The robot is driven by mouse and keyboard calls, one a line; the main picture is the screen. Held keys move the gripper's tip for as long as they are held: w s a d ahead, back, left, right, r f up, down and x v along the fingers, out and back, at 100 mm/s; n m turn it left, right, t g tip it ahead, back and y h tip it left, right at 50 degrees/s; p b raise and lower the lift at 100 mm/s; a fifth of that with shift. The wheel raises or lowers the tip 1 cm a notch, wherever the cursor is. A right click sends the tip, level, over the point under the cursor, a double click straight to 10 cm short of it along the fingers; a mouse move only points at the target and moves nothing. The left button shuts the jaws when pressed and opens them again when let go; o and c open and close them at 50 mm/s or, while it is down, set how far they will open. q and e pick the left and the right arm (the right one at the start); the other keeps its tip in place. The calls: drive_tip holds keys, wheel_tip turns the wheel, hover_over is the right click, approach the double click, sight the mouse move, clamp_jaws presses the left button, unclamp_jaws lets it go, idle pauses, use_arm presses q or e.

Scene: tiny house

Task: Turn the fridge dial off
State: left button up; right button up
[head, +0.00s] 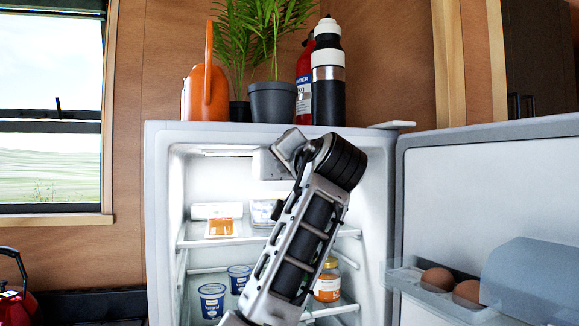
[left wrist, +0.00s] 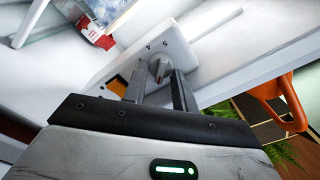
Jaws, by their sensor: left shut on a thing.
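The open white fridge (head: 157,215) stands in the middle of the head view. Its dial housing (head: 265,166) is under the fridge ceiling, partly hidden by my left arm. In the left wrist view the round grey dial (left wrist: 160,67) sits on the white housing (left wrist: 172,40), with the numbers 4 and 5 visible beside it. My left gripper (left wrist: 160,84) has its two fingers on either side of the dial and is shut on it. In the head view its body (head: 288,146) is at the housing, with the fingertips hidden. My right gripper is not in view.
The fridge door (head: 480,190) is open to the right, with eggs (head: 438,279) in its rack. Shelves hold yogurt cups (head: 212,300) and a jar (head: 328,285). A watering can (head: 205,90), plant pot (head: 272,102), fire extinguisher (head: 304,80) and bottle (head: 328,85) stand on top.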

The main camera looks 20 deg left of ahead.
use_arm(q)
drive_tip(key=n, duration=0.9)
drive_tip(key=shift+a+f, duration=0.1)
drive_tip(key=shift+f, duration=0.05)
drive_tip(key=shift+n, duration=0.4)
drive_tip(key=o, duration=0.9)
drive_tip(key=shift+o, duration=0.2)
drive_tip(key=shift+s, duration=0.1)
drive_tip(key=shift+s, duration=0.1)
